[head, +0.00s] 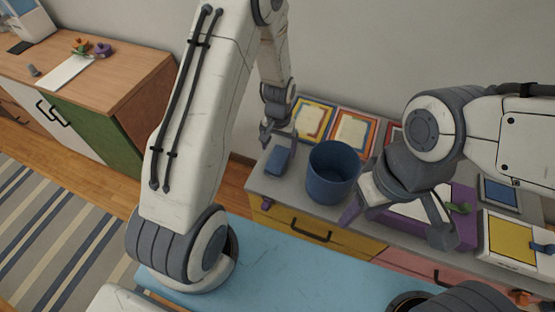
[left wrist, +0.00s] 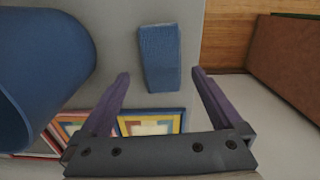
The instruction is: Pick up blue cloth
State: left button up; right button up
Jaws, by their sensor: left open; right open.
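The blue cloth (head: 278,161) is a small folded-looking block lying on the grey cabinet top, left of a blue bin. In the left wrist view the cloth (left wrist: 158,58) shows between and just beyond the purple fingertips. My left gripper (head: 280,143) is open and empty, above and behind the cloth in the head view; it also shows in the left wrist view (left wrist: 161,74). I see no contact with the cloth. My right gripper (head: 395,217) is open, right of the bin over the cabinet; its fingers are partly hidden by its own wrist.
The blue round bin (head: 333,180) stands close right of the cloth. Colourful framed books (head: 314,119) lie behind it against the wall. A purple box (head: 463,228) and a yellow-faced item (head: 513,240) lie to the right. A wooden-topped cabinet (head: 120,85) stands at the left.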

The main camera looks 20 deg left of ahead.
aim_at(278, 158)
pick_arm(q)
notch_tip(278, 158, down, 5)
jog(key=shift+a+r+p, duration=0.1)
jog(key=shift+a+p, duration=0.05)
jog(key=shift+p, duration=0.45)
jog(key=c, duration=1.1)
jog(key=shift+r, duration=0.1)
notch_tip(278, 158, up, 10)
jog(key=b, duration=0.1)
